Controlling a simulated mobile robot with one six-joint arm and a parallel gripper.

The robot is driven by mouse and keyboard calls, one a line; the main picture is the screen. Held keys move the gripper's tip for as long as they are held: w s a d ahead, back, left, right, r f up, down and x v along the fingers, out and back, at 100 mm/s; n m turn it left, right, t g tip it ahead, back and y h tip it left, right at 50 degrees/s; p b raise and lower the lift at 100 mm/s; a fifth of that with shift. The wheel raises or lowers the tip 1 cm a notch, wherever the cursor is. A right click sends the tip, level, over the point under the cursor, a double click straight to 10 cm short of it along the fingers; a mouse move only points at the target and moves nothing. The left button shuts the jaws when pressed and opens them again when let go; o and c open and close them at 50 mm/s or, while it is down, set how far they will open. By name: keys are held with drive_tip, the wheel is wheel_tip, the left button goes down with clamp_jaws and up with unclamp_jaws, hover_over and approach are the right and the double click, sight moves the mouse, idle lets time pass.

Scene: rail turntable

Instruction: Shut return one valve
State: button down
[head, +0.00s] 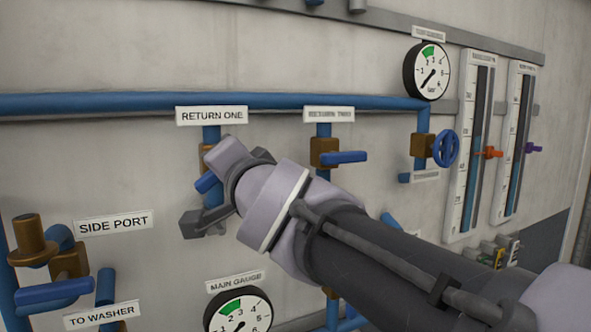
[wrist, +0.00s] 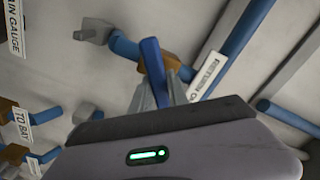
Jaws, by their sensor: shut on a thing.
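The return one valve has a brass body (head: 205,150) on a vertical blue pipe, under its white RETURN ONE label (head: 211,115). Its blue lever (head: 206,183) shows only in part in the head view, behind my gripper. In the wrist view the blue lever (wrist: 152,68) lies across the pipe at an angle, in front of the brass body (wrist: 172,62). My gripper (wrist: 158,96) is shut on the lever, with the grey fingers on its two sides. In the head view the fingertips are hidden by the wrist.
A neighbouring valve with a blue lever (head: 344,157) stands close on the right. A blue handwheel (head: 446,148) and a round gauge (head: 427,71) are farther right. The side port valve lever (head: 54,292) is at lower left. A grey pipe fitting (head: 192,223) sits just below my gripper.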

drive_tip(key=m, duration=0.3)
drive_tip(key=shift+f+m+b, duration=0.15)
drive_tip(key=shift+m+b, duration=0.15)
drive_tip(key=shift+b, duration=0.05)
drive_tip(key=shift+f+m, duration=0.15)
drive_tip(key=shift+m, duration=1.75)
drive_tip(key=c, duration=1.3)
unclamp_jaws()
drive_tip(key=shift+w, duration=0.1)
